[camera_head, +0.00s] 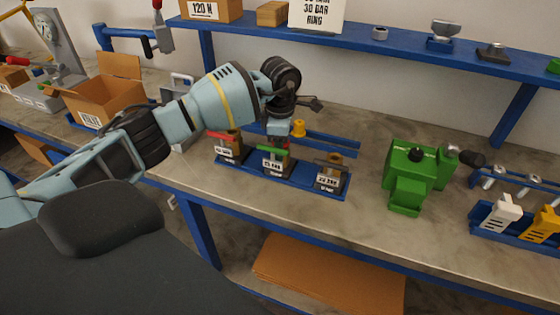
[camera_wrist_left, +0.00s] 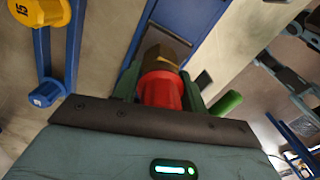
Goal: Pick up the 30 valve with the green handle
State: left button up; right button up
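A blue rack (camera_head: 297,184) on the bench holds three valves in a row. The left valve (camera_head: 228,147) has a red handle, the middle one (camera_head: 275,164) a green handle, and the right one (camera_head: 331,173) a brownish top. Their labels are too small to read surely. My left gripper (camera_head: 278,132) points down over the middle valve. In the left wrist view my fingers (camera_wrist_left: 160,92) stand either side of a red part (camera_wrist_left: 162,91) with a brass end (camera_wrist_left: 160,56). Contact is unclear. A green handle (camera_wrist_left: 228,103) shows right of them. My right gripper is not in view.
A yellow fitting (camera_head: 299,129) stands on a blue rail behind the rack. A green machine (camera_head: 408,178) is to the right, with clear bench between. An open cardboard box (camera_head: 105,102) is at left. A blue shelf (camera_head: 400,47) runs along the back.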

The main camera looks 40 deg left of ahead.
pick_arm(q)
grip_shut()
jog(key=shift+r, duration=0.15)
jog(key=shift+w+r, duration=0.1)
jog(key=shift+r, duration=1.6)
jog(key=s+d+r, duration=0.1)
jog(key=s+d, duration=0.7)
jog(key=s, duration=0.5)
jog(key=shift+s+d+r, duration=0.15)
jog(key=shift+s+r, duration=0.05)
jog(key=shift+s, duration=0.2)
